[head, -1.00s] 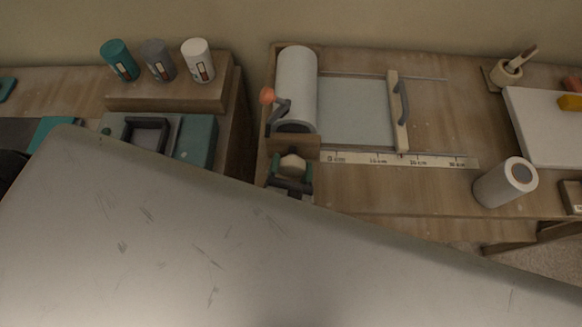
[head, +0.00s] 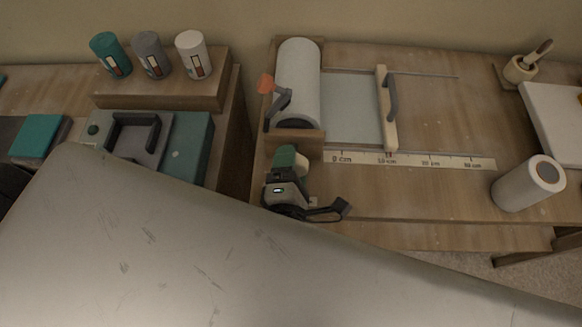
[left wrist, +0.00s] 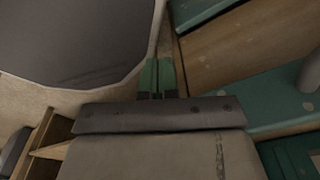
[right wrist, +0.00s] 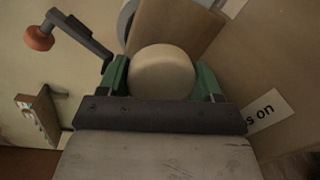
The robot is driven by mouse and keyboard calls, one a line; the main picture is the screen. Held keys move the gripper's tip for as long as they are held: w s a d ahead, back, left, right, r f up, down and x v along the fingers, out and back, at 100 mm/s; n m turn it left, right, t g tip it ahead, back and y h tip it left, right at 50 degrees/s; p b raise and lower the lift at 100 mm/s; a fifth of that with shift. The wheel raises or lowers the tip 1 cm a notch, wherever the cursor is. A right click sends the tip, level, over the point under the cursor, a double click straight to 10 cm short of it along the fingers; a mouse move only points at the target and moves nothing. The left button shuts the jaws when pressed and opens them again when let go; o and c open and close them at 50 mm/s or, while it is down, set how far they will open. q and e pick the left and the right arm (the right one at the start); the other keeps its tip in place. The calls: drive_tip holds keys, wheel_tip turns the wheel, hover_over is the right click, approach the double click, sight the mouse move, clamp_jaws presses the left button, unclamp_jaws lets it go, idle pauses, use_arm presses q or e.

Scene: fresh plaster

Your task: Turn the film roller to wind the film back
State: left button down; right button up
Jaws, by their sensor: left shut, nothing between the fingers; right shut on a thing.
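The film roller (head: 298,75), a pale cylinder in a wooden stand, lies on the bench in the head view. A crank with an orange knob (head: 266,84) sits at its left. A sheet of film (head: 350,108) runs right from it to a wooden bar (head: 386,110) with a grey handle. My right gripper (head: 287,160) is at the roller's front end, turned on its side. In the right wrist view it is shut on a round cream knob (right wrist: 163,72), one green finger on each side. My left gripper (left wrist: 157,80) is shut and empty, away from the roller.
A scale strip (head: 410,160) lies in front of the film. A loose white roll (head: 528,184) stands at the right, near the bench's front edge. Three bottles (head: 152,56) stand on a raised wooden block at the left.

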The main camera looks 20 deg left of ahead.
drive_tip(key=m+b, duration=0.2)
drive_tip(key=m, duration=0.2)
drive_tip(key=shift+f+y+b, duration=0.2)
drive_tip(key=shift+y+b, duration=0.1)
drive_tip(key=shift+y, duration=0.1)
drive_tip(key=shift+r+m+b, duration=0.1)
drive_tip(key=shift+m+b, duration=0.7)
drive_tip(key=shift+m, duration=0.6)
drive_tip(key=o, duration=0.9)
drive_tip(key=shift+r, duration=0.1)
